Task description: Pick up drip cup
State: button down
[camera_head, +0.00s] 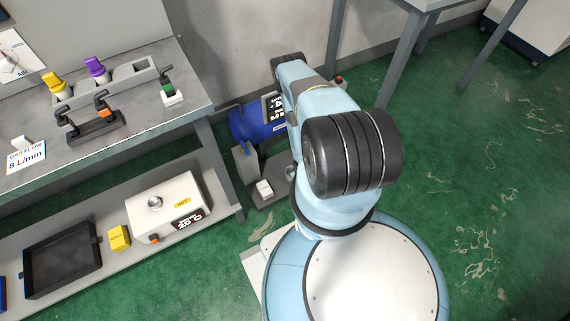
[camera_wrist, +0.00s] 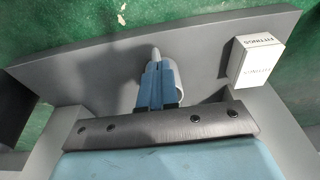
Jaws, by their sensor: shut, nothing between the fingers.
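My gripper (camera_wrist: 156,66) shows in the wrist view, its blue fingers closed together over a grey plate. A pale grey rounded thing (camera_wrist: 174,78) shows just behind and to the right of the fingers. It may be the drip cup, but the fingers hide much of it and I cannot tell whether they touch it. Nothing is held between the fingers.
A white box marked FITTINGS (camera_wrist: 257,60) stands on the grey plate (camera_wrist: 100,62), right of the fingers. In the head view, a blue tank (camera_head: 246,124) stands behind that box. A workbench (camera_head: 150,120) with a lower shelf (camera_head: 80,261) is at left. Green floor at right is open.

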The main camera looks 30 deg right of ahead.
send_near(287, 168)
notch_tip(287, 168, down, 5)
jog(key=w, duration=0.1)
jog(key=shift+a+f, duration=0.1)
jog(key=shift+f, duration=0.8)
